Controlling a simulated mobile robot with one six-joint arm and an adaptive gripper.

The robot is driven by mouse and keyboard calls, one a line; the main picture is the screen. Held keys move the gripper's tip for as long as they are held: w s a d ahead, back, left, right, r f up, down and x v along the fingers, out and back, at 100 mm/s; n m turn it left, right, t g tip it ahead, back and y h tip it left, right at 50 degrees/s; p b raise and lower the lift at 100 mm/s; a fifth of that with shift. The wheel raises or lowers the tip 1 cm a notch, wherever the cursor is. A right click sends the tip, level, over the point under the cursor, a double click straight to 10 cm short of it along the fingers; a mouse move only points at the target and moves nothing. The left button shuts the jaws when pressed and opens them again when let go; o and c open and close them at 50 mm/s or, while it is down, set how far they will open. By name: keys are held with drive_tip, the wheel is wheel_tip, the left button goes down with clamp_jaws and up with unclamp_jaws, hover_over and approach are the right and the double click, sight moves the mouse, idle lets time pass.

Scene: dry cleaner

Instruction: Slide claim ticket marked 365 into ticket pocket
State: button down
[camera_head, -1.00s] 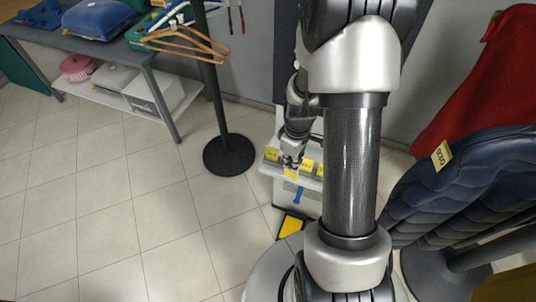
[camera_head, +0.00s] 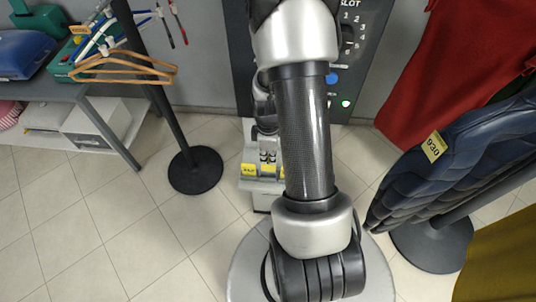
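My gripper (camera_head: 267,159) points down over a small grey rack at the front of a pale stand (camera_head: 263,188). My arm hides part of it, and I cannot tell whether its fingers are open or shut on a ticket. A yellow ticket (camera_head: 248,170) shows just left of the fingers, and more yellow shows beside and below them. The ticket markings there are too small to read, so I cannot pick out 365. A yellow tag reading 930 (camera_head: 434,147) is on a navy quilted jacket (camera_head: 460,150) at the right. I cannot make out a ticket pocket.
A dark panel (camera_head: 372,30) marked SLOT, with numbers, a blue button and a green light, stands behind my arm. A black rack pole on a round base (camera_head: 196,172) stands left, with wooden hangers (camera_head: 125,66). A grey table (camera_head: 75,93) is further left. Floor at front left is clear.

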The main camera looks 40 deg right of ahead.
drive_tip(key=shift+f+b, duration=1)
drive_tip(key=shift+f, duration=0.4)
drive_tip(key=c, duration=1.7)
unclamp_jaws()
drive_tip(key=shift+r, duration=0.1)
wheel_tip(320, 180, up, 12)
drive_tip(key=shift+f, duration=0.1)
drive_tip(key=shift+w, duration=0.1)
drive_tip(key=s+a+r+m+t, duration=0.3)
drive_tip(key=a+r+m, duration=0.2)
drive_tip(key=a+r, duration=1.05)
drive_tip(key=s+a+r+m, duration=0.1)
drive_tip(key=s, duration=0.1)
drive_tip(key=s+a+r+m+t, duration=0.1)
drive_tip(key=s+a, duration=0.1)
drive_tip(key=s+a+r+m, duration=0.1)
drive_tip(key=s+a+r, duration=0.1)
drive_tip(key=shift+s+r+t, duration=0.1)
drive_tip(key=shift+s+t, duration=0.1)
drive_tip(key=shift+t, duration=0.1)
